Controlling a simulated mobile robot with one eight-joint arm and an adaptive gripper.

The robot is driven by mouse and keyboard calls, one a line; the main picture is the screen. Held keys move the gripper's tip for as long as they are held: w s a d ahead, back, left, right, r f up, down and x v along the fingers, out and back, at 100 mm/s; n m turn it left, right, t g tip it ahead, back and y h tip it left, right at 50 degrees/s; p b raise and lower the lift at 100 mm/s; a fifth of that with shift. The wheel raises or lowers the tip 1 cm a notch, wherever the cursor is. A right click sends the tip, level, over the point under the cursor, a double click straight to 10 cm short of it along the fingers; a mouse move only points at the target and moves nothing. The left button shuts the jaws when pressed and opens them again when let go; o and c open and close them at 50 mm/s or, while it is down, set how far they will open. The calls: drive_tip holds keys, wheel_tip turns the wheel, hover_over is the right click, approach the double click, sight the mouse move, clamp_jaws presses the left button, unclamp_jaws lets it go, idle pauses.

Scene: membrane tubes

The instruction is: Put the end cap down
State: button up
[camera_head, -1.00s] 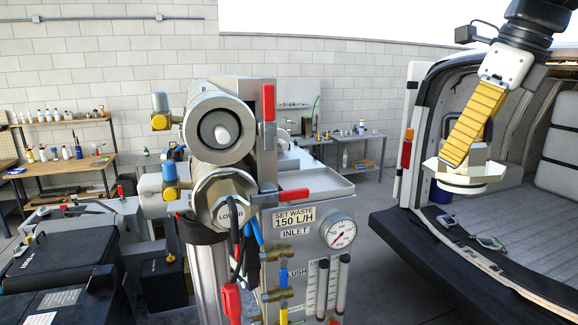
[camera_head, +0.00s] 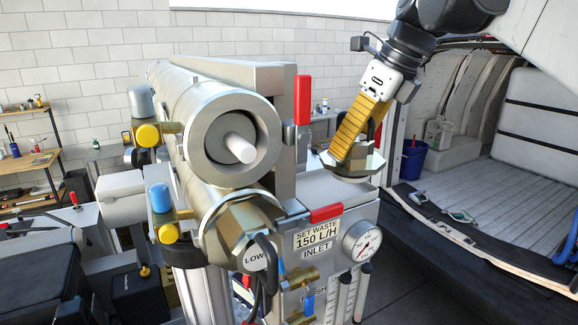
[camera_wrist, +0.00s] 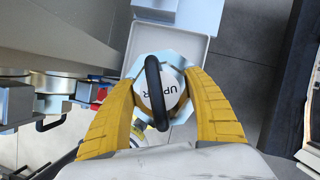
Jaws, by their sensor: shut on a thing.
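The end cap (camera_wrist: 172,76) is a silvery octagonal cap with a white face marked "UPPER" and a black loop handle. My gripper (camera_wrist: 157,105) is shut on it, its two yellow ribbed fingers on either side of the cap in the wrist view. In the head view my gripper (camera_head: 352,150) holds the end cap (camera_head: 352,168) in the air, to the right of the open upper tube (camera_head: 235,140). The upper tube shows a white core pin. A grey tray (camera_head: 345,187) lies below the cap; the gap between them is hard to judge.
The lower tube carries a cap marked "LOWER" (camera_head: 255,258). A red-handled lever (camera_head: 303,100) stands between the upper tube and my gripper. A gauge (camera_head: 361,242) sits on the front panel. The van's open cargo bed (camera_head: 500,205) is at right.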

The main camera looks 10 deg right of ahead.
sight(334, 169)
drive_tip(key=shift+w+a+f, duration=0.95)
drive_tip(key=shift+a, duration=0.05)
drive_tip(key=shift+f+p, duration=0.45)
drive_tip(key=shift+f, duration=1.5)
drive_tip(key=shift+f, duration=0.15)
drive_tip(key=o, duration=1.4)
drive_tip(key=v, duration=1.2)
drive_tip(key=shift+r+b, duration=0.2)
drive_tip(key=shift+b, duration=0.15)
drive_tip(key=shift+f, duration=0.1)
